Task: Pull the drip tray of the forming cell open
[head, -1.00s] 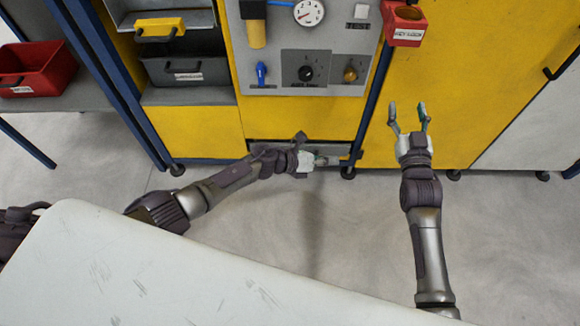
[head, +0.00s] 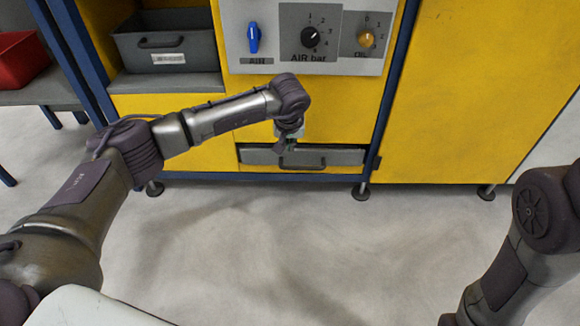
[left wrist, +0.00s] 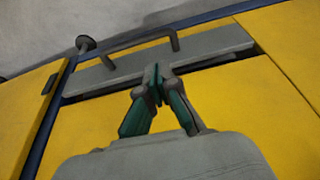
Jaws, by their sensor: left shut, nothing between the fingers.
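The drip tray (head: 345,158) is a low grey drawer front with a dark bar handle (head: 302,166) at the bottom of the yellow forming cell. It sits within its opening, with a dark gap along its edge. My left gripper (head: 288,146) is in front of the tray near the left end of the handle; its fingers are partly hidden. In the left wrist view the tray front (left wrist: 215,42) and handle (left wrist: 125,47) lie beyond my left gripper (left wrist: 156,75), whose fingers are shut and empty. The right gripper is out of view; only my right arm shows at the right edge.
Above the tray is a grey panel with a blue valve (head: 254,38), an air dial (head: 311,37) and a yellow knob (head: 366,40). A grey bin (head: 165,42) sits on the shelf at the left. The floor (head: 300,240) before the cell is clear.

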